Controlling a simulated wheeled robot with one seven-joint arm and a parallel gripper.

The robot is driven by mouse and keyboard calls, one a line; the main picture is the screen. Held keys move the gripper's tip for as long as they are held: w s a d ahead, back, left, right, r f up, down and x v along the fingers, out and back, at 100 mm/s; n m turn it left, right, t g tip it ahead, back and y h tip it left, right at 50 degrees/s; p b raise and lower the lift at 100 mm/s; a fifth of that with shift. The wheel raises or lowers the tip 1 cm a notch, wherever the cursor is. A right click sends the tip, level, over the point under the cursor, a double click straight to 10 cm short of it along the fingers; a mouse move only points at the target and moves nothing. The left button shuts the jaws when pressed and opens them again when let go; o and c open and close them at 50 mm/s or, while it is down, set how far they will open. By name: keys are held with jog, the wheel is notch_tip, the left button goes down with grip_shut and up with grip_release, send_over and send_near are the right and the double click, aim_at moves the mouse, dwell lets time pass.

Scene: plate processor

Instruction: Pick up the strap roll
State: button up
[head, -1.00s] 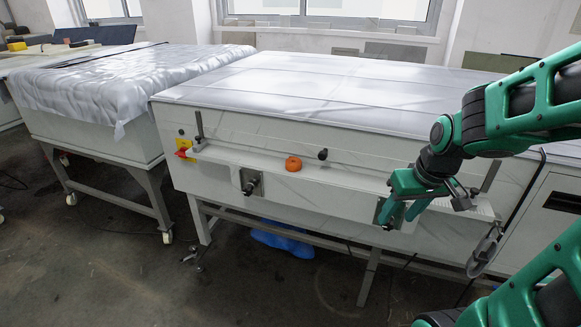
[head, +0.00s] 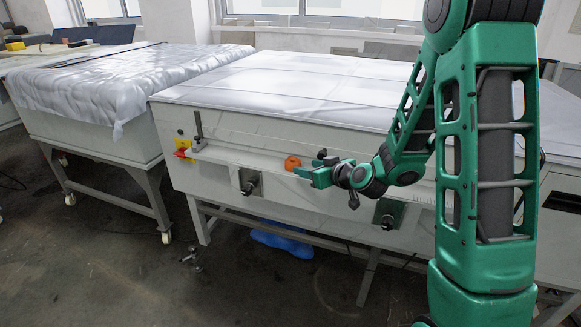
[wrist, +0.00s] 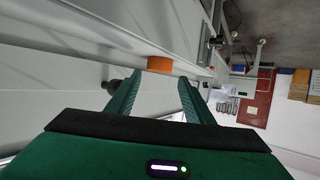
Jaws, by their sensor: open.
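The strap roll (head: 292,163) is a small orange roll on the narrow ledge along the front of the white processor. In the wrist view the orange roll (wrist: 160,64) shows just past the fingertips, roughly centred between them. My gripper (head: 305,171) reaches in from the right along the ledge, close to the roll's right side. Its two green fingers (wrist: 155,85) are spread with nothing between them. In the head view the fingers partly overlap, so the exact gap to the roll is hard to tell.
The white processor (head: 270,85) has a wide flat top. A dark knob (wrist: 110,87) stands beside my fingers. A red and yellow switch (head: 183,148) is left of the roll. A cloth-covered table (head: 95,85) stands further left. The ledge between roll and switch is clear.

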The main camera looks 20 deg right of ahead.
aim_at(297, 164)
jog(key=x, duration=0.8)
jog(key=shift+w+f, duration=0.1)
jog(key=c, duration=0.7)
